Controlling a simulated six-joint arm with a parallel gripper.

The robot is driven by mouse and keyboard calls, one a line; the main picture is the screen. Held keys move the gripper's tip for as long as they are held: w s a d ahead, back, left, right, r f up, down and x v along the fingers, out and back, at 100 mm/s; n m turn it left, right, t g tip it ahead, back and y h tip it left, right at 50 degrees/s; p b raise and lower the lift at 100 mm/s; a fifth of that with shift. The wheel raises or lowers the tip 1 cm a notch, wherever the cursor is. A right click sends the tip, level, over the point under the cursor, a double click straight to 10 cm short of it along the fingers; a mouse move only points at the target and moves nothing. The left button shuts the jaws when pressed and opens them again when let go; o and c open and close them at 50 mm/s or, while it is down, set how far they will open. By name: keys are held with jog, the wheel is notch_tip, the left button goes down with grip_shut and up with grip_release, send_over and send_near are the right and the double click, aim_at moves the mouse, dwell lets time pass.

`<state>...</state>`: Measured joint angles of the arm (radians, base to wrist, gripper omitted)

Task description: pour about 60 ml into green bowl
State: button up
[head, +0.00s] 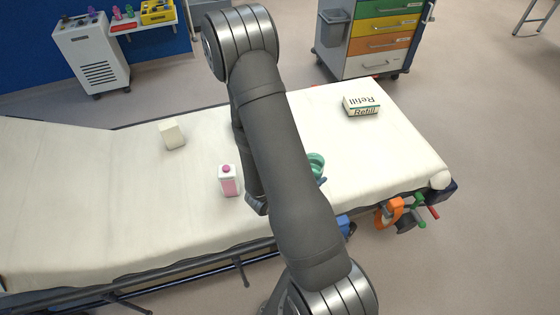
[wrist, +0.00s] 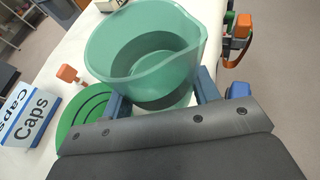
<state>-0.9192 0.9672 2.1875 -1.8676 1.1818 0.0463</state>
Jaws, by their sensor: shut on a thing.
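My gripper (wrist: 163,98) is shut on a green wide-mouthed vessel (wrist: 145,38) with a pouring lip, its blue fingers on either side of it. The vessel looks upright or nearly so; whether it holds liquid is hard to tell. In the head view the vessel (head: 316,162) shows partly behind my arm, above the bed, and most of my gripper is hidden. A flat-looking green round thing (wrist: 72,112) with dark rings lies below and left of the vessel in the wrist view. I cannot tell whether either green thing is the task's green bowl.
On the white bed (head: 80,190) stand a pink-capped bottle (head: 228,181), a cream block (head: 172,134) and a Refill box (head: 361,106). A Caps box (wrist: 30,118) and an orange piece (wrist: 68,74) are near the green round thing. Orange and green fittings (head: 400,211) hang at the bed's edge.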

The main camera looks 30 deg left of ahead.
jog(key=shift+f, duration=1.95)
jog(key=shift+a+r, duration=0.15)
jog(key=shift+r, duration=0.05)
jog(key=shift+w+a+r+n+h, duration=0.15)
jog(key=shift+r+n+h, duration=0.1)
jog(key=shift+r+n, duration=0.15)
jog(key=shift+a+r+n+h, duration=0.15)
jog(key=shift+r+n+h, duration=0.15)
jog(key=shift+r, duration=0.15)
jog(key=shift+a+r+n+h, duration=0.2)
jog(key=shift+a+n+h, duration=0.15)
jog(key=shift+n, duration=0.35)
jog(key=shift+w+a+r+n+h, duration=0.1)
jog(key=shift+a+r+n+h, duration=0.15)
jog(key=shift+r+n+h, duration=0.45)
jog(key=shift+w+a+r+n+h, duration=0.1)
jog(key=shift+a+n+h, duration=0.2)
jog(key=shift+n, duration=0.65)
jog(key=shift+w+a+r+n+h, duration=0.1)
jog(key=shift+a+r+n+h, duration=0.2)
jog(key=shift+n+h, duration=0.45)
jog(key=shift+d+f+n, duration=0.15)
jog(key=shift+f+n, duration=0.05)
jog(key=shift+n, duration=0.6)
jog(key=shift+a+r+n+t+h, duration=0.2)
jog(key=shift+r+n+t+h, duration=0.3)
jog(key=shift+n, duration=0.3)
